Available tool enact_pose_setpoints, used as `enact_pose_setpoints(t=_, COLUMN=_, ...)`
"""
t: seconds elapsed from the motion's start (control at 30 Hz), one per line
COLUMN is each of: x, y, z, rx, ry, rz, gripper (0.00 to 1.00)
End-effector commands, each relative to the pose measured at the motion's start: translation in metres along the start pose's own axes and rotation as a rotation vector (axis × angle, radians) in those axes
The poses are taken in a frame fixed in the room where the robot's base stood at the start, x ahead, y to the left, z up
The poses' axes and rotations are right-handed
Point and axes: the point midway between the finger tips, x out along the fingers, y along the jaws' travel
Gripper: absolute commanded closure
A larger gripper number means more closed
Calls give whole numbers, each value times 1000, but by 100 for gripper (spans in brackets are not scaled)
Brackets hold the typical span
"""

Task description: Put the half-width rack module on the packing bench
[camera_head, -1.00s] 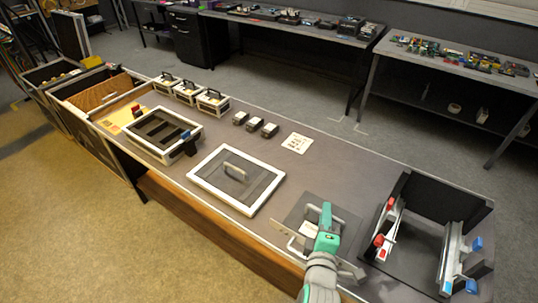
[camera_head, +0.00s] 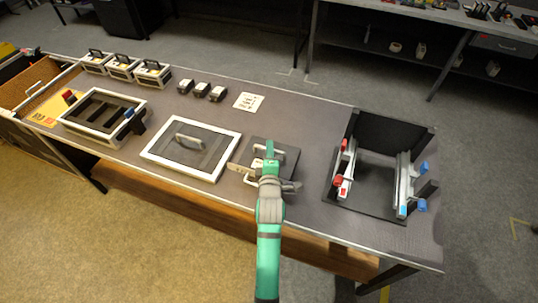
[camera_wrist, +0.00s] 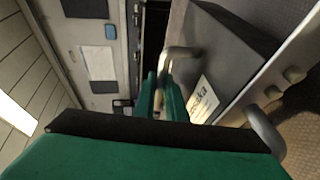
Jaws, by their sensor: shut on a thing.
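The half-width rack module (camera_head: 277,151) appears as a dark, flat-topped box with a pale front plate in the head view. It is over the long bench (camera_head: 300,112), between a white-framed panel and a black fixture. I cannot tell whether it touches the bench top. In the wrist view the module (camera_wrist: 222,45) is dark grey with a white label and metal handles. My gripper (camera_head: 268,162) is over its front part. Its green fingers (camera_wrist: 161,98) are shut on one handle (camera_wrist: 180,54). My gripper hides part of the front plate.
The white-framed panel (camera_head: 225,133) with a handle lies to the left. The black fixture (camera_head: 385,122) with red-tipped and blue-tipped clamps stands to the right. An open compartment tray (camera_head: 92,98), several small black parts and a white card (camera_head: 249,101) lie farther left and back.

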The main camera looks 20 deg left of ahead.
Motion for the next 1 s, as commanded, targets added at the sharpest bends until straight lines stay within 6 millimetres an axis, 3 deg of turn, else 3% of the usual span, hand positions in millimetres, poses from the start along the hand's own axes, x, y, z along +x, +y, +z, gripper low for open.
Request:
enact_pose_setpoints(t=0.2, x=9, y=-6, z=-2, rx=0, ry=0, rz=4, gripper=100)
enact_pose_setpoints(t=0.43, x=14, y=-32, z=0, rx=0, ry=0, rz=4, gripper=100)
enact_pose_setpoints(t=0.77, x=14, y=-35, z=1, rx=0, ry=0, rz=5, gripper=100)
enact_pose_setpoints(t=0.8, x=14, y=-38, z=1, rx=0, ry=-1, rz=1, gripper=82)
enact_pose_setpoints(t=0.87, x=14, y=-38, z=1, rx=0, ry=-1, rz=1, gripper=71)
enact_pose_setpoints(t=1.0, x=14, y=-37, z=1, rx=0, ry=-1, rz=1, gripper=71)
